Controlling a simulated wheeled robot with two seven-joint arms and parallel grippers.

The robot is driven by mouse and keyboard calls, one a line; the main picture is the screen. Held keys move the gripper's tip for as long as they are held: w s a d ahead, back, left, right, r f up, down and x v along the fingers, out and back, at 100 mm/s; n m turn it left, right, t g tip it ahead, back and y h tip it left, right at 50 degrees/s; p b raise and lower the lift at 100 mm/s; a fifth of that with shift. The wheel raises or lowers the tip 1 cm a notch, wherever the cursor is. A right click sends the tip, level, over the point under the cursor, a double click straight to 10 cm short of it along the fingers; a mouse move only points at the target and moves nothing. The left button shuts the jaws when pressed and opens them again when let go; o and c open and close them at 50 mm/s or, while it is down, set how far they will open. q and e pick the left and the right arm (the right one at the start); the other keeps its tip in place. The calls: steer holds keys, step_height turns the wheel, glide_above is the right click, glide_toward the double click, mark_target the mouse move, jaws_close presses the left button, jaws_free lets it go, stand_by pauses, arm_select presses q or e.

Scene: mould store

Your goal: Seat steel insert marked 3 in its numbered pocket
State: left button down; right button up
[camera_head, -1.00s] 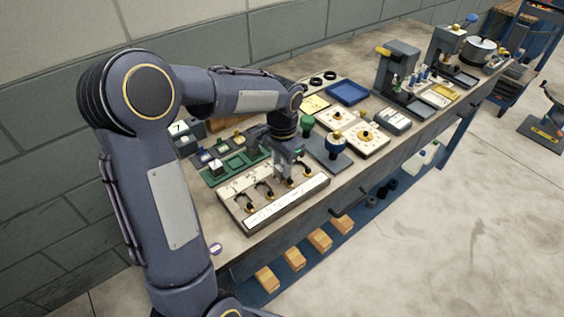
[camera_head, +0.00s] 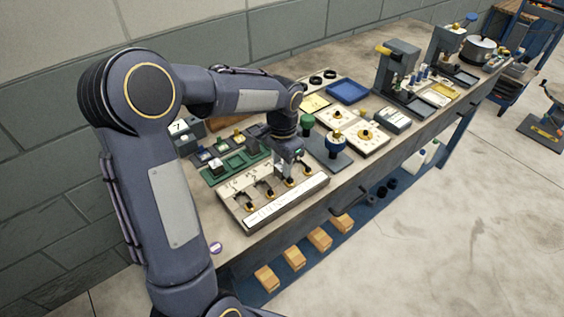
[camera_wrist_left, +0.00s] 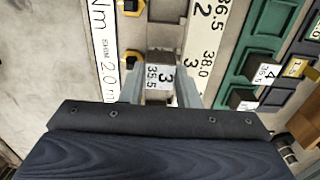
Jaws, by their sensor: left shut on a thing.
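The steel insert marked 3 (camera_wrist_left: 159,77) is between the fingers of my left gripper (camera_wrist_left: 161,88), its white label facing the wrist camera. In the head view my left gripper (camera_head: 289,166) points down over the far right part of the pale fixture board (camera_head: 236,210). The wrist view shows the board's number strip (camera_wrist_left: 203,52), with a 2 and a 3; the 3 is beside the gripper. The fingers hide the pocket under the insert, and I cannot tell whether the insert touches its floor. My right gripper is out of view.
A green tray (camera_head: 216,181) with other numbered blocks stands behind the board. Black and yellow clamps (camera_wrist_left: 131,58) line the board close to the fingers. A blue knobbed stand (camera_head: 336,146) is to the right.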

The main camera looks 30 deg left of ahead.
arm_select(q)
steer(key=shift+f, duration=0.35)
steer(key=shift+r, duration=0.3)
steer(key=shift+f, duration=0.3)
stand_by(0.9)
steer(key=shift+r+p, duration=0.3)
steer(key=shift+p, duration=0.1)
stand_by(2.0)
steer(key=c, duration=1)
jaws_free()
steer(key=shift+f, duration=0.1)
steer(key=shift+s, duration=0.1)
steer(key=shift+d, duration=0.15)
steer(key=shift+c, duration=0.9)
